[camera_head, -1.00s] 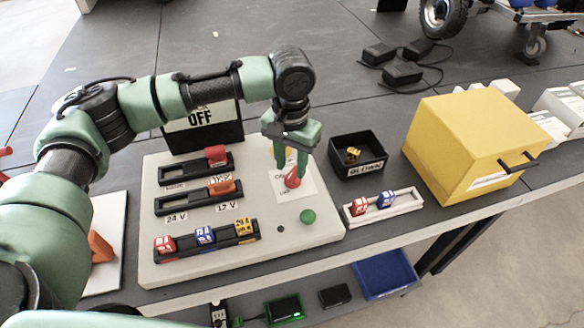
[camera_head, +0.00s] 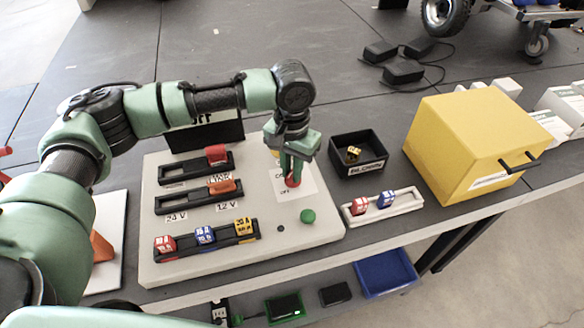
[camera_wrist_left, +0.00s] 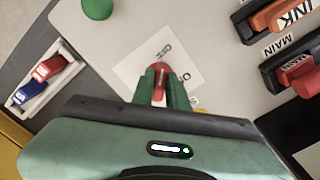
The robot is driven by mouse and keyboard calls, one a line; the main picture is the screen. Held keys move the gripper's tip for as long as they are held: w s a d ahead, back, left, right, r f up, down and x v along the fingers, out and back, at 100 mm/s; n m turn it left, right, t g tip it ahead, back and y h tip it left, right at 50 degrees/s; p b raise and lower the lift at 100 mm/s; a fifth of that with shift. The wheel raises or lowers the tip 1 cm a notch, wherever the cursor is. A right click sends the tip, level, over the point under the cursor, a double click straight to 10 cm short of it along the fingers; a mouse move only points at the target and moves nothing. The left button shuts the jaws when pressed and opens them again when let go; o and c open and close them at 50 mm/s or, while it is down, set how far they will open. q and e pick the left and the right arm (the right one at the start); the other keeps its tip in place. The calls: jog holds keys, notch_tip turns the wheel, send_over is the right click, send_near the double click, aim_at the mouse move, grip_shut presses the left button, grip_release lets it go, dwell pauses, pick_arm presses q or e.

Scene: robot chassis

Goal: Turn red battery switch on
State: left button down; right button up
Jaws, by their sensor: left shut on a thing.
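The red battery switch (camera_head: 293,183) is a small red knob on a white label with ON/OFF markings, on the right part of the pale panel (camera_head: 270,258). My left gripper (camera_head: 291,177) points down over it with its green fingers shut around the knob. In the left wrist view, the red switch (camera_wrist_left: 160,80) shows between the two fingertips (camera_wrist_left: 159,72), which partly hide it. The label's lettering is only partly readable there. My right gripper is not in view.
Red and orange sliders (camera_head: 217,154) sit in black rails on the panel. A green button (camera_head: 308,216) is in front of the switch. A black bin (camera_head: 358,155), a white fuse tray (camera_head: 382,207) and a yellow box (camera_head: 470,145) stand to the right. A dark display (camera_head: 205,133) stands behind.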

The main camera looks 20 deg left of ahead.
pick_arm(q)
jog(key=m+p, duration=0.2)
jog(key=p, duration=0.1)
jog(key=m+p, duration=0.3)
jog(key=p, duration=0.1)
jog(key=m+p, duration=0.2)
jog(key=p, duration=0.2)
jog(key=shift+a+r, duration=0.1)
jog(key=shift+r, duration=0.15)
jog(key=shift+w+m+p, duration=0.1)
jog(key=shift+m+p, duration=0.2)
jog(key=shift+m, duration=0.4)
jog(key=m+p, duration=0.3)
jog(key=m, duration=0.1)
jog(key=shift+w+f, duration=0.1)
jog(key=m+p, duration=0.1)
jog(key=m, duration=0.2)
jog(key=shift+w+m, duration=0.1)
jog(key=shift+m, duration=1)
jog(key=shift+w, duration=0.1)
jog(key=c, duration=1.4)
grip_release()
jog(key=shift+a+f, duration=0.1)
